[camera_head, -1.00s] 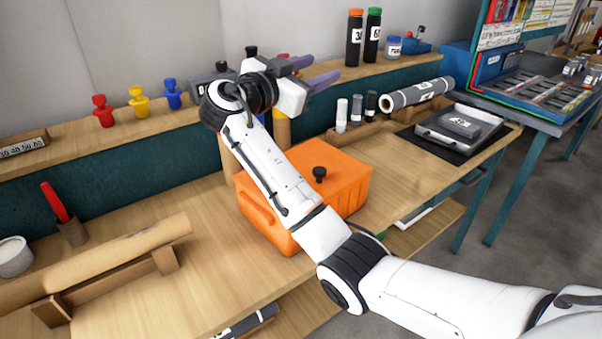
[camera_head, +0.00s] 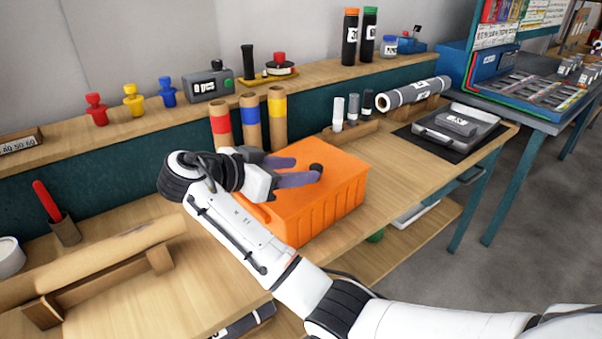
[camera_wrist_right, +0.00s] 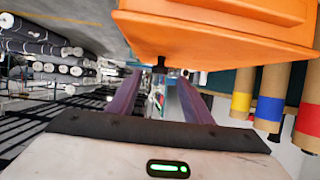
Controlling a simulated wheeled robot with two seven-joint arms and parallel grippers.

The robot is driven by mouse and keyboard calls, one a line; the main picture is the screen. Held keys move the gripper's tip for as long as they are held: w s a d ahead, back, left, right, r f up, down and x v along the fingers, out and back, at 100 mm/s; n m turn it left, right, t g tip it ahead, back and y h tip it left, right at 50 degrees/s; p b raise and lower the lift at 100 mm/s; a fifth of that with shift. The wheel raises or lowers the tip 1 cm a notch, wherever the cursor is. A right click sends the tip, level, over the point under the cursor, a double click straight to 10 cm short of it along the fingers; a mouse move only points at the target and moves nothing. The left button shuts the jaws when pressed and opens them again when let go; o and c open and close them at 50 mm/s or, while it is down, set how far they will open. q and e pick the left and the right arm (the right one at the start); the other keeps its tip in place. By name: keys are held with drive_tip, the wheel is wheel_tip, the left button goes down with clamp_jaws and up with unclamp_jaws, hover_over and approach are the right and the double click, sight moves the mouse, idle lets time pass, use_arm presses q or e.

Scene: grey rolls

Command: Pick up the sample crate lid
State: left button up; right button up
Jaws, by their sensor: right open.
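The orange sample crate (camera_head: 335,205) stands on the wooden bench with its orange lid (camera_head: 345,160) on top. A small black knob (camera_head: 316,167) rises from the lid. My right gripper (camera_head: 306,170) is open and level above the lid, with its purple fingers pointing at the knob. One fingertip overlaps the knob in the head view; I cannot tell whether they touch. In the right wrist view the orange lid (camera_wrist_right: 200,40) fills the top, and the open fingers (camera_wrist_right: 160,80) reach toward it with the dark knob (camera_wrist_right: 160,67) between their tips. My left gripper is not in view.
Three cardboard tubes with red, blue and yellow bands (camera_head: 250,120) stand close behind the crate. A grey roll (camera_head: 412,92) and small bottles (camera_head: 352,107) are to the right. A brown roll on a cradle (camera_head: 110,265) lies left.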

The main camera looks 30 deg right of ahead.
sight(312, 169)
drive_tip(key=x, duration=0.4)
drive_tip(key=shift+b, duration=0.4)
clamp_jaws()
